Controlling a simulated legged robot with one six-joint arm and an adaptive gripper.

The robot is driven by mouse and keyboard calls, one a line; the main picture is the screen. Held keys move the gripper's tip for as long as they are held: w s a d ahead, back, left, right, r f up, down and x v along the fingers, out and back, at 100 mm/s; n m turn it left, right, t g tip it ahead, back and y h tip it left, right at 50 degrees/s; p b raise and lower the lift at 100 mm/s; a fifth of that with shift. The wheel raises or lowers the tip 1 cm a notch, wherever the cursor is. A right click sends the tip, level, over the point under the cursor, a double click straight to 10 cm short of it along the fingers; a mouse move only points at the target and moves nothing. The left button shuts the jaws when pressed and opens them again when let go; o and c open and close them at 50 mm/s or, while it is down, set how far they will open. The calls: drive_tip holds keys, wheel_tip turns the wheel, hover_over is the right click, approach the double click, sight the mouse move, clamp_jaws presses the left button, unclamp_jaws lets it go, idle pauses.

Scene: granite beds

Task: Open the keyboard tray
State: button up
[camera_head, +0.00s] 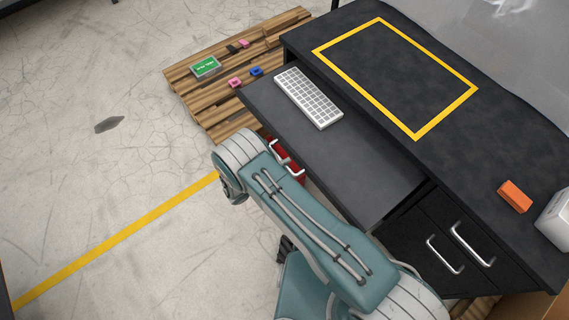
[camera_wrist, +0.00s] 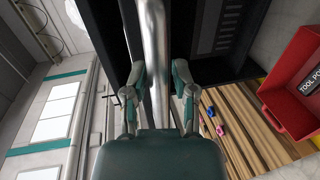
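The keyboard tray (camera_head: 350,160) is a dark board standing out from under the black desk, with a white keyboard (camera_head: 308,97) on it. In the wrist view, a thick silvery handle bar (camera_wrist: 155,55) runs between the two fingers of my gripper (camera_wrist: 158,78). The fingers lie close on both sides of the bar and look shut on it; small gaps are hard to judge. In the head view my gripper is hidden behind my arm.
The desk top (camera_head: 465,130) has a yellow outlined rectangle and an orange block (camera_head: 515,196). Drawers with silver handles (camera_head: 445,254) are at the lower right. A wooden pallet (camera_head: 205,88) with small items lies behind the tray. A red bin (camera_wrist: 295,85) is beside my gripper. Floor at left is mostly clear.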

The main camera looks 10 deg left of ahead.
clamp_jaws()
drive_tip(key=f+v, duration=0.1)
drive_tip(key=v, duration=0.6)
drive_tip(key=shift+s+f, duration=0.25)
drive_tip(key=shift+f, duration=0.05)
drive_tip(key=o, duration=0.7)
unclamp_jaws()
drive_tip(key=shift+w+a, duration=0.1)
drive_tip(key=v, duration=1.2)
drive_tip(key=shift+f, duration=0.1)
